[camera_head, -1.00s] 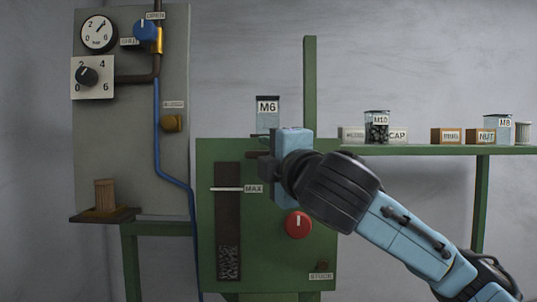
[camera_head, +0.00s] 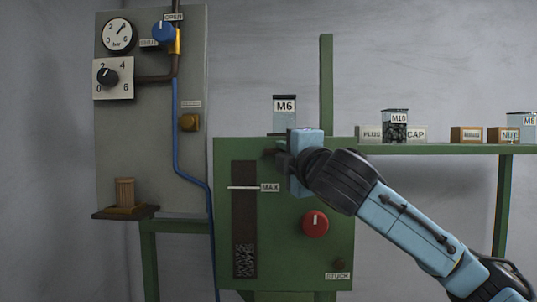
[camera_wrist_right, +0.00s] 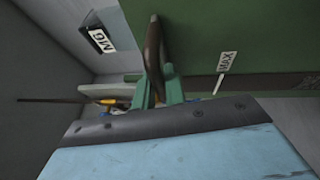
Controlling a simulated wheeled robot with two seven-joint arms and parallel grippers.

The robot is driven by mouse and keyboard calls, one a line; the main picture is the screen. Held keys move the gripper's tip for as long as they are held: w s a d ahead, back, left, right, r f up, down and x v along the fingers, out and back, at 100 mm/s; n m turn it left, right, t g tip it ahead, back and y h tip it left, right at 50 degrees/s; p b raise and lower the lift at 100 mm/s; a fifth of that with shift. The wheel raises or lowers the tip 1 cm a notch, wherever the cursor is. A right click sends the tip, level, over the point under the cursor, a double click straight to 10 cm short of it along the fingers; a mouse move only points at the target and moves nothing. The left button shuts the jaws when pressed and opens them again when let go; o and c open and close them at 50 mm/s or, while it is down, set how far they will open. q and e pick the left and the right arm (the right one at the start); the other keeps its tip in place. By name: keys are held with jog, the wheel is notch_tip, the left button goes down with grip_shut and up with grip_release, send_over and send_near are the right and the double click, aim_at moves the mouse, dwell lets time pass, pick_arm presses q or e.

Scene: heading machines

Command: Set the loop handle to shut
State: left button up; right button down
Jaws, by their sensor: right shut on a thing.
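The loop handle is a dark brown loop (camera_wrist_right: 153,48) on the green machine face in the right wrist view. In the head view only a small dark part (camera_head: 268,153) shows left of my gripper. My right gripper (camera_head: 284,156) is at the upper part of the green machine (camera_head: 285,190). Its fingers (camera_wrist_right: 158,92) are shut on the loop handle in the wrist view. The gripper body hides most of the handle from the head camera. My left gripper is not in view.
A MAX-marked slot (camera_head: 244,210) and a red knob (camera_head: 315,223) are on the machine face. An M6 container (camera_head: 284,112) stands behind the gripper. A grey panel (camera_head: 150,130) at left carries a blue knob (camera_head: 163,33) and gauges. A shelf (camera_head: 440,149) at right holds several containers.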

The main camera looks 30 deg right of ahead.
jog(key=shift+d, duration=0.1)
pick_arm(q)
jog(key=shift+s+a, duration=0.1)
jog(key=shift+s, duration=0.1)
pick_arm(e)
jog(key=c, duration=1.8)
grip_release()
jog(key=o, duration=0.3)
jog(key=shift+w, duration=0.2)
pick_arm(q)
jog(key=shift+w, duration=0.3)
pick_arm(e)
jog(key=shift+o, duration=0.2)
jog(key=shift+s, duration=0.15)
